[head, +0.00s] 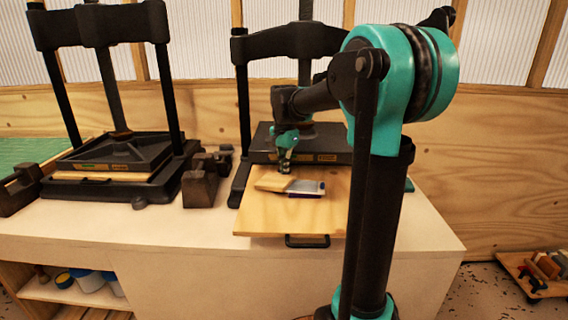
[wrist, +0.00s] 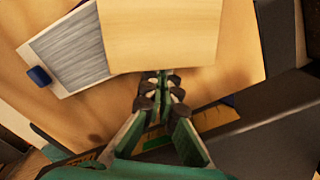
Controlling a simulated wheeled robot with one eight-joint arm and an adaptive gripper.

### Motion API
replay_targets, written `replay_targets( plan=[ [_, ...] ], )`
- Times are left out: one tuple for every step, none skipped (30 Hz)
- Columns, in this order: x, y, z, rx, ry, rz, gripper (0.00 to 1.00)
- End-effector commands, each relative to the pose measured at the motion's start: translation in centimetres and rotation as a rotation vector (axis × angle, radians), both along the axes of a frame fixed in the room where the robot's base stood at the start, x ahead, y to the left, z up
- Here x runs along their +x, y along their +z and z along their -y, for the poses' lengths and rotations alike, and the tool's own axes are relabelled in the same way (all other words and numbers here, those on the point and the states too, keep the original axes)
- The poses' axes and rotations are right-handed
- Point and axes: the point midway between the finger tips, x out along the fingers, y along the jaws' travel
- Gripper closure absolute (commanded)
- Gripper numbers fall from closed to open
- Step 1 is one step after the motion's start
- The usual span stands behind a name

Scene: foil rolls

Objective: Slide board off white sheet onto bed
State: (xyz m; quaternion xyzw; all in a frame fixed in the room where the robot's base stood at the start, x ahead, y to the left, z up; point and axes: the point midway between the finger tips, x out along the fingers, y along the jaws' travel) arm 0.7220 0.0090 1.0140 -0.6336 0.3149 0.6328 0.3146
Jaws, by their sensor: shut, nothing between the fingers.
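The pale wooden board (head: 274,182) lies partly over the white sheet, covering one end of it; it also shows in the wrist view (wrist: 160,35). The white sheet (head: 310,187) carries a grey streaked panel and has a dark blue tab at its edge in the wrist view (wrist: 70,52). Both lie on the wooden bed (head: 270,218), which sticks out from under the right press. My gripper (head: 285,170) is shut and empty. Its fingertips (wrist: 160,80) are at the board's press-side edge; I cannot tell whether they touch it.
The right press's dark platen (head: 330,157) stands close behind my gripper. The bed has a black front handle (head: 308,241). A second press (head: 110,150) and dark blocks (head: 200,188) stand to the left. The front of the bed is clear.

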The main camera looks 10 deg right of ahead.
Motion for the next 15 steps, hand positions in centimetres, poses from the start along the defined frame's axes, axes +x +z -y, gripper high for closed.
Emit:
replay_targets(
  plan=[
    [0.01, -0.27, -0.01, 0.0, 0.0, 0.0, 1.0],
    [0.0, -0.37, -0.01, 0.0, 0.0, 0.0, 1.0],
    [-0.01, -0.46, -0.01, 0.0, 0.0, 0.0, 1.0],
    [-0.01, -0.5, -0.01, 0.0, 0.0, 0.0, 1.0],
    [-0.01, -0.52, -0.01, 0.0, 0.0, 0.0, 1.0],
    [-0.01, -0.53, -0.01, 0.0, 0.0, 0.0, 1.0],
    [-0.01, -0.52, -0.01, 0.0, 0.0, 0.0, 1.0],
    [-0.01, -0.52, -0.01, 0.0, 0.0, 0.0, 1.0],
    [-0.01, -0.51, -0.01, 0.0, 0.0, 0.0, 1.0],
    [-0.01, -0.51, -0.01, 0.0, 0.0, 0.0, 1.0],
    [-0.01, -0.5, -0.01, 0.0, 0.0, 0.0, 1.0],
    [-0.02, -0.5, -0.02, 0.0, 0.0, 0.0, 1.0],
    [-0.06, -0.49, -0.08, 0.0, 0.0, 0.0, 1.0],
    [-0.14, -0.49, -0.2, 0.0, 0.001, 0.0, 1.0],
    [-0.33, -0.49, -0.47, 0.0, 0.002, 0.0, 1.0]
  ],
)
